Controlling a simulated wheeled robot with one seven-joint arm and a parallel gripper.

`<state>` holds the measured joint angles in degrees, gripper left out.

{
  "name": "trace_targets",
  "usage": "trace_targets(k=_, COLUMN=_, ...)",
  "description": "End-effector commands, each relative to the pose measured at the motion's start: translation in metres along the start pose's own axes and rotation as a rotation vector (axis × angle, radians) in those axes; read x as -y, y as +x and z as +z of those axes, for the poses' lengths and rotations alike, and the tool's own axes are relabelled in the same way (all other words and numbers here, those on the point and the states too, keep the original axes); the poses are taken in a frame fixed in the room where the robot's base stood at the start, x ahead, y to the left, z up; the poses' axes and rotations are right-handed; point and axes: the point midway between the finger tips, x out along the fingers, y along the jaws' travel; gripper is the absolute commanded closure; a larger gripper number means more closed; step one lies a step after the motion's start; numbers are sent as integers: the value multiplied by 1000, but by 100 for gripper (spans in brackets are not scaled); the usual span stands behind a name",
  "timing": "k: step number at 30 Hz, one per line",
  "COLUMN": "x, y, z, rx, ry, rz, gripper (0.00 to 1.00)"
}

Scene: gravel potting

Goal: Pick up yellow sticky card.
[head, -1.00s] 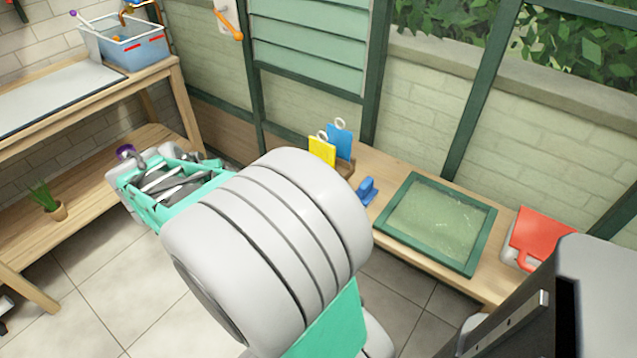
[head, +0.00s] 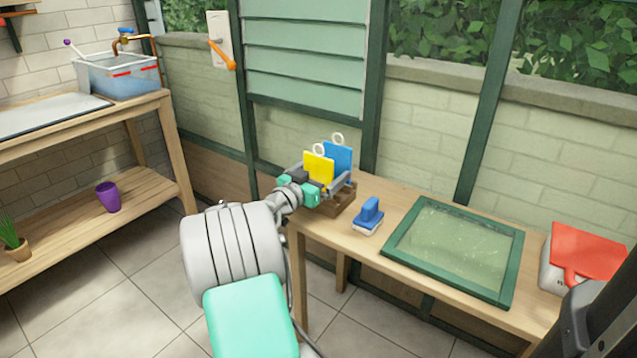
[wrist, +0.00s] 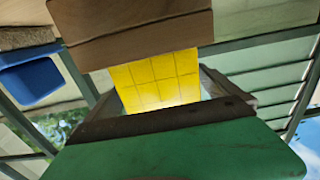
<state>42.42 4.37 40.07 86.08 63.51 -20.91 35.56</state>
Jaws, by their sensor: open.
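The yellow sticky card (head: 318,168) stands upright in a brown wooden holder (head: 338,202) at the left end of the low bench, with a pale ring at its top. A blue card (head: 338,157) with a similar ring stands just behind it. My gripper (head: 325,184) is open at the yellow card, its fingers reaching along the card's sides. In the wrist view the yellow card (wrist: 160,80) shows a grid and lies between the fingers; the brown holder (wrist: 140,28) covers part of it. Contact with the fingers cannot be told.
A blue-handled brush (head: 369,215) lies right of the holder. A shelf at left holds a purple cup (head: 108,197) and a potted plant (head: 14,240).

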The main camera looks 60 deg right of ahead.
Motion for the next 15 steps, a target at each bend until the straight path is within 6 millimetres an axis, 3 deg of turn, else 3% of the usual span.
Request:
trace_targets(k=8, x=1, y=6, z=0, rx=0, ry=0, rz=-2, gripper=1)
trace_targets(k=15, x=1, y=6, z=0, rx=1, ry=0, rz=-2, gripper=20)
